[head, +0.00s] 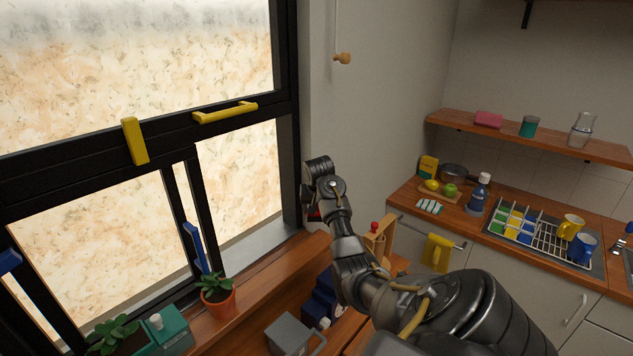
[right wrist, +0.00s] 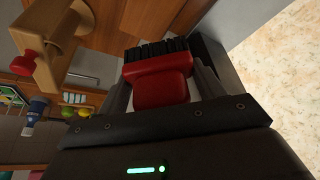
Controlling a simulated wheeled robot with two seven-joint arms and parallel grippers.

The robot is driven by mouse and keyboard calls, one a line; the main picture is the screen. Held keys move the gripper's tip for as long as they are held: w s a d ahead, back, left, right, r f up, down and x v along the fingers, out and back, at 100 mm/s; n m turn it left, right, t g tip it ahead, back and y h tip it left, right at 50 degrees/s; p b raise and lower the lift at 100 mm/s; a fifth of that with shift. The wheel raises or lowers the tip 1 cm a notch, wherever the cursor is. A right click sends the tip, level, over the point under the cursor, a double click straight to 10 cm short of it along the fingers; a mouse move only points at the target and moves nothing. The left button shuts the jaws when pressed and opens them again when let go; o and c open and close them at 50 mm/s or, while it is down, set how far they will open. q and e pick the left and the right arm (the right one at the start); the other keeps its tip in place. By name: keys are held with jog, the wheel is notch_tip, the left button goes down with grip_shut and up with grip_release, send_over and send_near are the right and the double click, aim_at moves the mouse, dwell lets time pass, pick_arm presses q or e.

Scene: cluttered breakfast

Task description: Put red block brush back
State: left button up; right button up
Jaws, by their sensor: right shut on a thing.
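The red block brush (right wrist: 160,88) with dark bristles is between the fingers of my right gripper (right wrist: 163,80) in the right wrist view. The fingers are shut on its red body, and the bristles face away from the palm. In the head view my right gripper (head: 311,203) is near the window's right edge, above the wooden sill. Only a small red part of the brush shows there, mostly hidden by my arm. My left gripper is not in view.
A wooden stand (head: 384,238) with a red knob is right of my gripper; it also shows in the wrist view (right wrist: 62,45). A potted plant (head: 218,299) and a grey box (head: 291,334) are lower left. The counter behind holds a dish rack (head: 545,238) and a bottle (head: 479,196).

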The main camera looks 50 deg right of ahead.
jog(key=shift+s+f, duration=0.1)
jog(key=shift+f, duration=3.75)
jog(key=shift+f, duration=0.65)
jog(key=o, duration=1.2)
jog(key=shift+r, duration=0.1)
jog(key=shift+r, duration=5.85)
jog(key=shift+w+a, duration=0.25)
jog(key=shift+a, duration=2.4)
jog(key=shift+w+a, duration=0.3)
jog(key=shift+a, duration=2.35)
jog(key=shift+w+a, duration=0.25)
jog(key=shift+a, duration=2.4)
